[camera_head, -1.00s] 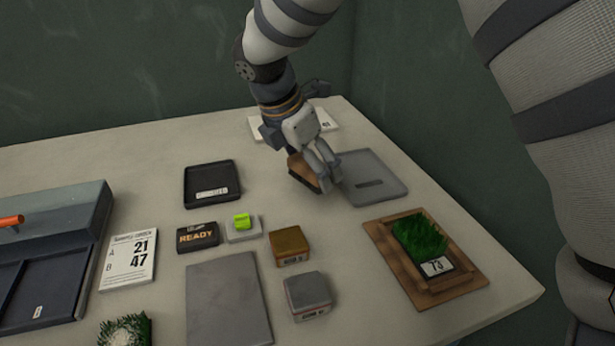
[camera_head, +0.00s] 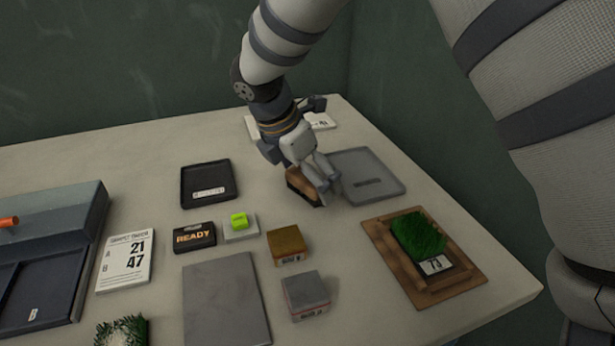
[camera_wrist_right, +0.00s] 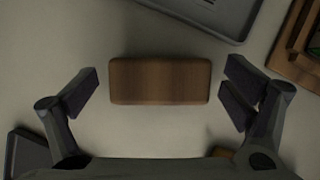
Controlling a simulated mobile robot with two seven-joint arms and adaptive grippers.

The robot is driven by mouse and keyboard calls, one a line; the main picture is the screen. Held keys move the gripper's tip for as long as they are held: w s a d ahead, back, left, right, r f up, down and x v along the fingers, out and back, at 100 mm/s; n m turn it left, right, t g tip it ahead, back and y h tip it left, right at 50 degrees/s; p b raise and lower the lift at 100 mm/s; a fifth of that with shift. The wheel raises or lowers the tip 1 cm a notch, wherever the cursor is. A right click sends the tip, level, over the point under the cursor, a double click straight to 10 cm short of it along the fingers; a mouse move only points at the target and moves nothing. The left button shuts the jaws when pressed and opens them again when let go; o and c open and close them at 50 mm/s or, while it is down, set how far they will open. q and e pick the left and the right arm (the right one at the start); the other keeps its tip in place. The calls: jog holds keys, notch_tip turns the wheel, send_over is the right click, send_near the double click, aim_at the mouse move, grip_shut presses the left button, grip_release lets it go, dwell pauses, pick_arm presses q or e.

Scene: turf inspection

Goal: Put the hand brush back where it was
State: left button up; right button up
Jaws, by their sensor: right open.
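The hand brush (camera_head: 303,187), a brown wooden block with a dark underside, appears to rest on the table just left of the grey tray (camera_head: 388,188). My right gripper (camera_head: 318,182) is directly over it, its fingers partly hiding it in the head view. In the right wrist view the brush's wooden top (camera_wrist_right: 160,81) lies between the open fingers (camera_wrist_right: 160,92), with a gap on each side. Its bristles are hidden there. My left gripper is not in view.
A black tray (camera_head: 208,199) lies left of the brush, and a white card (camera_head: 322,121) behind my gripper. Brown (camera_head: 289,243) and grey (camera_head: 305,293) blocks stand in front. A wooden frame with turf (camera_head: 469,272) lies at right. Bare table separates the brush from the blocks.

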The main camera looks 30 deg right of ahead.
jog(key=v, duration=1.1)
jog(key=shift+r, duration=0.4)
jog(key=shift+a, duration=0.1)
